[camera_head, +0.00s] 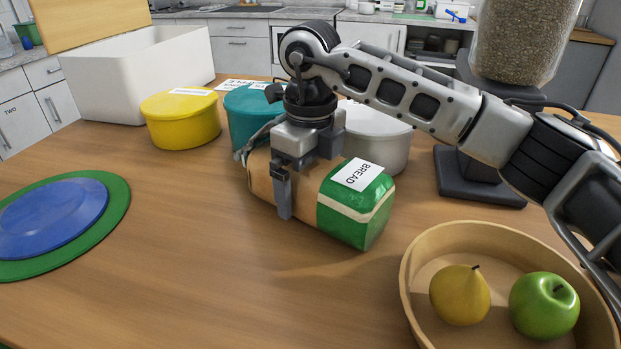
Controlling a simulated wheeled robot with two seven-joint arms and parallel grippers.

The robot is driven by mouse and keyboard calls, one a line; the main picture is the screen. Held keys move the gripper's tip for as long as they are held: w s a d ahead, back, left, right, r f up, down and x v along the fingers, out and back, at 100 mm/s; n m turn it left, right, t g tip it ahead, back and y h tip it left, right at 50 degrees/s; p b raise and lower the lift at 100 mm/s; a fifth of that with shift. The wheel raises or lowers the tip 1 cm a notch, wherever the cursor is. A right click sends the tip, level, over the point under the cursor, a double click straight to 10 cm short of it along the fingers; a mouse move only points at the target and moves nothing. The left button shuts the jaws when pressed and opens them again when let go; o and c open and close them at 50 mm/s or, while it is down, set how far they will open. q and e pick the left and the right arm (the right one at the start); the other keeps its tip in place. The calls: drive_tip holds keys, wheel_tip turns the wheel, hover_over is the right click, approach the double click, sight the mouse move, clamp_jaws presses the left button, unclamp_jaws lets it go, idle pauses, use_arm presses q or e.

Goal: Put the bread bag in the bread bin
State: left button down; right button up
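The bread bag (355,215) is a brown and green loaf-shaped pack with a white BREAD label, lying mid-table. My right gripper (300,185) reaches in from the right and is over the bag's middle, pointing down. One finger lies along the bag's near side; the far finger is mostly hidden, so I cannot tell whether it is closed on the bag. A large white bin (135,75) with a raised wooden lid (90,22) stands at the back left, apart from the bag; it looks like the bread bin. Its inside is hidden. My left gripper is not in view.
A yellow tub (180,120), a teal tub (245,112) and a white tub (378,142) stand behind the bag. A blue plate (50,218) on a green mat (118,205) lies left. A fruit bowl (408,270) is front right. A grain dispenser (525,40) stands back right.

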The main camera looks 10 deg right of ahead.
drive_tip(key=shift+r, duration=0.25)
wheel_tip(320, 180, up, 11)
drive_tip(key=shift+r, duration=0.15)
wheel_tip(320, 180, up, 4)
drive_tip(key=d+p, duration=0.1)
drive_tip(key=p, duration=0.8)
wheel_tip(320, 180, down, 11)
drive_tip(key=shift+s+r+p, duration=0.1)
drive_tip(key=shift+p, duration=0.55)
drive_tip(key=f, duration=0.1)
drive_tip(key=f+p, duration=0.1)
drive_tip(key=f, duration=0.3)
drive_tip(key=shift+s+p, duration=0.3)
drive_tip(key=shift+p, duration=0.05)
drive_tip(key=shift+a+f, duration=0.1)
drive_tip(key=shift+f, duration=0.1)
drive_tip(key=c, duration=1.2)
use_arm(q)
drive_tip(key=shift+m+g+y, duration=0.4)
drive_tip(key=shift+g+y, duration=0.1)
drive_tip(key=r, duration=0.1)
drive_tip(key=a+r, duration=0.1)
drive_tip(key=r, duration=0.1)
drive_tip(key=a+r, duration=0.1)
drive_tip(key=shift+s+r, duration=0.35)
use_arm(e)
drive_tip(key=shift+r, duration=0.2)
drive_tip(key=shift+c, duration=0.8)
